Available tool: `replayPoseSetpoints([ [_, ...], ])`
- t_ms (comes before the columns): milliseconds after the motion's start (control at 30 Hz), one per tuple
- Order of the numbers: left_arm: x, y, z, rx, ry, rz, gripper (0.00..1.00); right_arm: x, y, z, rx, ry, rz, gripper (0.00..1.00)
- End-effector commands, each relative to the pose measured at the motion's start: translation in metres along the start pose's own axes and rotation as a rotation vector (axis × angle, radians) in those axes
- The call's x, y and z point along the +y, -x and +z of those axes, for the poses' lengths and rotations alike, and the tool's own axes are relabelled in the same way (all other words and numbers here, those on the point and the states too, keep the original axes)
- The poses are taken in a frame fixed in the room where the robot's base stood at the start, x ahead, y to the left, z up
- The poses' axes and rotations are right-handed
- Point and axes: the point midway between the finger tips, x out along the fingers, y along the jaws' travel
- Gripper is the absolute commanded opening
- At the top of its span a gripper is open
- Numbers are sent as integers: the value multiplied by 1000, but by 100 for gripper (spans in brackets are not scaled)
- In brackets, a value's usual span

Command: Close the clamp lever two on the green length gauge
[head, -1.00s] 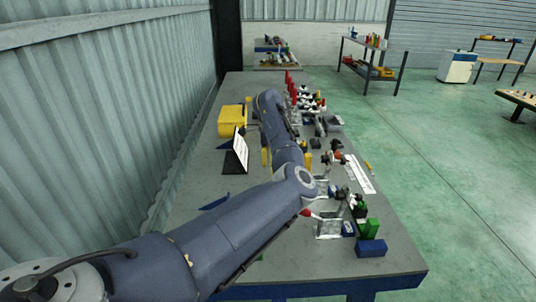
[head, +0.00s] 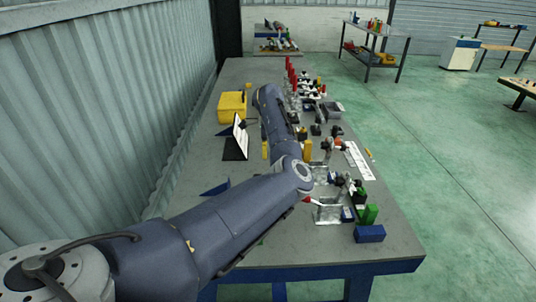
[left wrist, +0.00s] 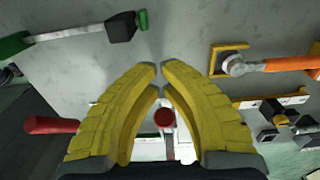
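My left gripper (left wrist: 162,68) has two yellow fingers whose tips nearly meet, with only a thin gap. A red lever knob (left wrist: 164,118) shows between the fingers, nearer their bases; I see no firm hold on it. A second red lever (left wrist: 50,125) lies left of the fingers. A grey bar with green ends and a black block (left wrist: 121,27) lies at upper left; I cannot tell whether it belongs to the green length gauge. In the head view my left arm (head: 215,225) reaches over the bench and its fingers cannot be made out. My right gripper is not in view.
An orange-handled tool (left wrist: 285,64) lies right of the fingers. Several red upright levers (head: 289,70) stand along the bench (head: 290,250). A yellow bin (head: 231,106) is at left, a blue block (head: 369,233) at the near right. The near left bench top is fairly clear.

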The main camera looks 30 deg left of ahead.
Motion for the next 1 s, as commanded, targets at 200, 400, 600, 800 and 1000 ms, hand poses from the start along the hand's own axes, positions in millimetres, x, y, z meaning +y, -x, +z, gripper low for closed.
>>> replayPoseSetpoints([
  [200,0,0,-8,0,-1,1,0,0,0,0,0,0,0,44],
  [400,0,0,-15,1,-1,0,0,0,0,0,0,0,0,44],
  [600,0,0,-21,1,-2,0,0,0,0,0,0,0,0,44],
  [800,0,0,-28,1,-1,0,0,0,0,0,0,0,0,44],
  [1000,0,1,-30,3,-2,-1,0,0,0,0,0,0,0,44],
])
